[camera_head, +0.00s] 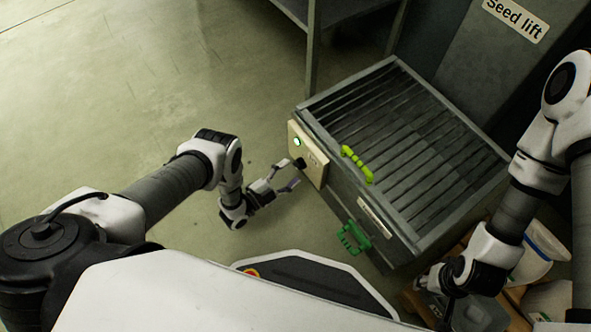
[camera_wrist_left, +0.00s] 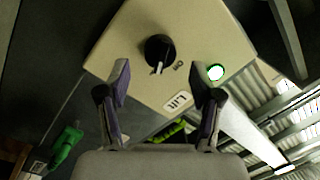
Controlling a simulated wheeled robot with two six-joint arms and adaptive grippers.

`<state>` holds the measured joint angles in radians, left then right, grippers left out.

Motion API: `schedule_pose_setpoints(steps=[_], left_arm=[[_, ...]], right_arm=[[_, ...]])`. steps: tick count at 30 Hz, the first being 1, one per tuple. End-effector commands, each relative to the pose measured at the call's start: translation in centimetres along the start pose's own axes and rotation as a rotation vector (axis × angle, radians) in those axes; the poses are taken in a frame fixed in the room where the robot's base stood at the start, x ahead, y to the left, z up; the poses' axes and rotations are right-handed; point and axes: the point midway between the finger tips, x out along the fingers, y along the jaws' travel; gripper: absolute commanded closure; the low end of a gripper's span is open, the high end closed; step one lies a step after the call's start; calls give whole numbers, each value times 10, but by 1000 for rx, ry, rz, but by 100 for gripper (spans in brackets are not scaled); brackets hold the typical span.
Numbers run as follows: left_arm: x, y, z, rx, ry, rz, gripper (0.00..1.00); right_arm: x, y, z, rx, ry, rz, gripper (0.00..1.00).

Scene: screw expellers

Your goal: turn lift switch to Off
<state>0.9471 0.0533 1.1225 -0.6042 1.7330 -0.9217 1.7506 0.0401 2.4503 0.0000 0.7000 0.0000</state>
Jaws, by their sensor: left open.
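The lift switch is a round black knob (camera_wrist_left: 158,50) with a pale pointer mark, on a cream control box (camera_wrist_left: 115,55). In the left wrist view its mark points down, slightly left. The box (camera_head: 310,158) is on the side of a grey grated hopper in the head view. My left gripper (camera_head: 291,179) is open and empty in front of the box. In the wrist view its fingertips (camera_wrist_left: 160,86) stand apart, either side of the knob's line and short of it. My right gripper (camera_head: 436,296) is low at the right, its fingers unclear.
A lit green lamp (camera_wrist_left: 215,72) is beside the knob. The grated hopper (camera_head: 345,93) carries a lime handle (camera_head: 357,165) and a green handle (camera_head: 354,238). Boxes and a white container (camera_head: 540,255) crowd the lower right. The floor at left is clear.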

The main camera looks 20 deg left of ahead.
Motion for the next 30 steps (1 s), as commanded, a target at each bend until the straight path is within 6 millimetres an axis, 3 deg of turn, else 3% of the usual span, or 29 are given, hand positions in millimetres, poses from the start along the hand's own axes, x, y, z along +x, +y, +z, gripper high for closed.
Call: schedule_pose_setpoints(steps=[6, 13, 14, 18, 19, 30], left_arm=[[29, 1, 1, 0, 1, -1, 35], [31, 0, 0, -1, 0, 0, 35], [31, 0, 0, -1, 0, 0, 42], [31, 0, 0, -1, 0, 0, 92], [31, 0, 0, -1, 0, 0, 96], [31, 0, 0, -27, -2, 3, 96]], right_arm=[[12, 0, 0, 0, 0, 0, 60], [11, 0, 0, 0, 0, 0, 60], [11, 0, 0, 0, 0, 0, 60], [11, 0, 0, 0, 0, 0, 60], [11, 0, 0, 0, 0, 0, 60], [11, 0, 0, 0, 0, 0, 60]])
